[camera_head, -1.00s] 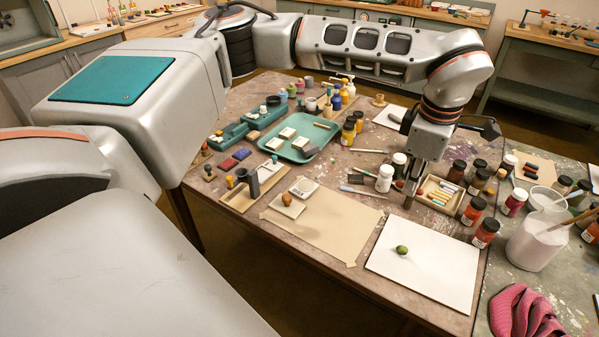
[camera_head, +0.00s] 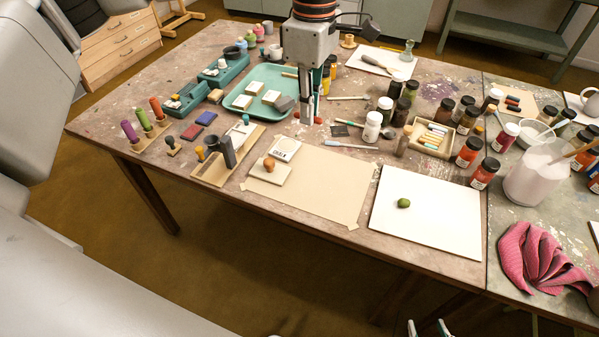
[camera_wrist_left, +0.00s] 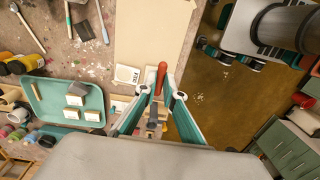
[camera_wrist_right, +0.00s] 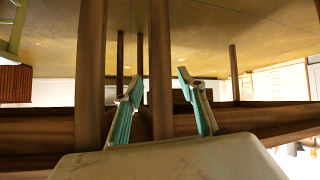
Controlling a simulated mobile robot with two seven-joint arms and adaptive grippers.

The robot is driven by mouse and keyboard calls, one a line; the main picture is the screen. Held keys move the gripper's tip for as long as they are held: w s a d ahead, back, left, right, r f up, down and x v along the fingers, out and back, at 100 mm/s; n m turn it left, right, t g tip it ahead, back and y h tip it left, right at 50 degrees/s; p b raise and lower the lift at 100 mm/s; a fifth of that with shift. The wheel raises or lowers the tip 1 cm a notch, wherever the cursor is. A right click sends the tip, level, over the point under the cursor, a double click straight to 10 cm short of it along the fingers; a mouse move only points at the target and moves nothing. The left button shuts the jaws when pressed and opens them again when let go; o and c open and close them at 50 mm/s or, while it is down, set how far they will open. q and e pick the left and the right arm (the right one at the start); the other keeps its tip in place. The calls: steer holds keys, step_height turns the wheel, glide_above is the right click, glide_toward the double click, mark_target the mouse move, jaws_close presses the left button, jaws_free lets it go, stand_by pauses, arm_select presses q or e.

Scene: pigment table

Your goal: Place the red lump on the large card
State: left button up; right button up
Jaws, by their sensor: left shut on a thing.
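My left gripper (camera_head: 307,120) is shut on the red lump (camera_head: 318,120), which shows only in part beside the fingertips. In the left wrist view, the red lump (camera_wrist_left: 161,75) looks long and sticks out between the fingertips (camera_wrist_left: 162,97). The gripper hangs over the table between the teal tray and the white bottle. The large white card (camera_head: 440,225) lies flat at the front right, apart from the gripper. A green lump (camera_head: 404,203) rests on it. My right gripper (camera_head: 430,328) is low at the front edge of the view; its fingers (camera_wrist_right: 160,95) are open and empty.
A tan sheet (camera_head: 320,190) lies left of the card. The white bottle (camera_head: 372,127), a tray of coloured sticks (camera_head: 433,138) and several jars stand behind the card. A teal tray (camera_head: 240,105) is left of my left gripper. A pink cloth (camera_head: 540,255) lies right.

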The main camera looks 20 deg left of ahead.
arm_select(q)
steer(key=b, duration=0.2)
glide_above(307, 185)
step_height(307, 185, down, 15)
steer(key=shift+w+r, duration=0.1)
steer(key=shift+r, duration=0.05)
steer(key=shift+f, duration=0.4)
step_height(307, 185, down, 4)
steer(key=shift+f+b, duration=0.1)
steer(key=shift+b, duration=0.2)
steer(key=shift+f, duration=0.2)
steer(key=o, duration=0.7)
steer(key=shift+c, duration=0.2)
